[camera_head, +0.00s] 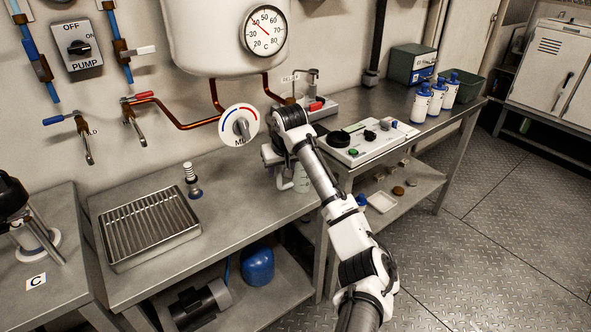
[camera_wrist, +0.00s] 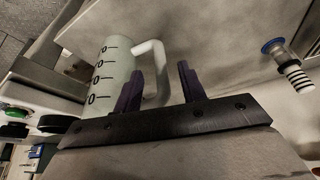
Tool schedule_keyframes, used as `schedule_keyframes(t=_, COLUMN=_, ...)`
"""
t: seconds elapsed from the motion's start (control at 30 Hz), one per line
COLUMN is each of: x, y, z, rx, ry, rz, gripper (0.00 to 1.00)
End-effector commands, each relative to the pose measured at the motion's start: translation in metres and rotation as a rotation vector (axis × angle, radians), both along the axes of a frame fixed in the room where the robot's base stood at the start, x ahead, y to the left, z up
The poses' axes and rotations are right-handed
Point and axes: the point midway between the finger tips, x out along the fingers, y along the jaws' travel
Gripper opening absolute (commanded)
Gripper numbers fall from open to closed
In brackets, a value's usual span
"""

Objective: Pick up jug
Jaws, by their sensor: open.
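The jug (camera_wrist: 112,72) is pale and translucent with dark measuring marks, and its white handle (camera_wrist: 158,62) is on the right in the wrist view. My gripper (camera_wrist: 160,85) is open, with its two dark purple fingers apart and the handle showing between and just beyond them. I cannot tell whether a finger touches the handle. In the head view the jug (camera_head: 301,180) stands near the right end of the metal counter, partly hidden by my arm and gripper (camera_head: 279,172).
A slatted metal tray (camera_head: 150,228) and a small ribbed fitting (camera_head: 192,181) are on the counter to the left. A white control panel (camera_head: 368,141) and several blue-capped bottles (camera_head: 421,103) are on the right-hand bench. A mixer dial (camera_head: 240,125) is on the wall behind.

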Motion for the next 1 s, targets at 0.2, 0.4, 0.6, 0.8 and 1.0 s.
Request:
schedule_keyframes(t=0.2, x=0.008, y=0.004, z=-0.023, rx=-0.001, ry=0.001, rz=0.000, gripper=0.41)
schedule_keyframes(t=0.4, x=0.009, y=0.004, z=-0.025, rx=0.000, ry=-0.001, rz=0.000, gripper=0.41)
schedule_keyframes(t=0.6, x=0.009, y=0.004, z=-0.025, rx=-0.001, ry=-0.001, rz=0.000, gripper=0.22)
schedule_keyframes(t=0.8, x=0.009, y=0.004, z=-0.025, rx=-0.001, ry=-0.001, rz=0.001, gripper=0.00)
schedule_keyframes(t=1.0, x=0.009, y=0.004, z=-0.025, rx=-0.001, ry=-0.001, rz=0.001, gripper=0.00)
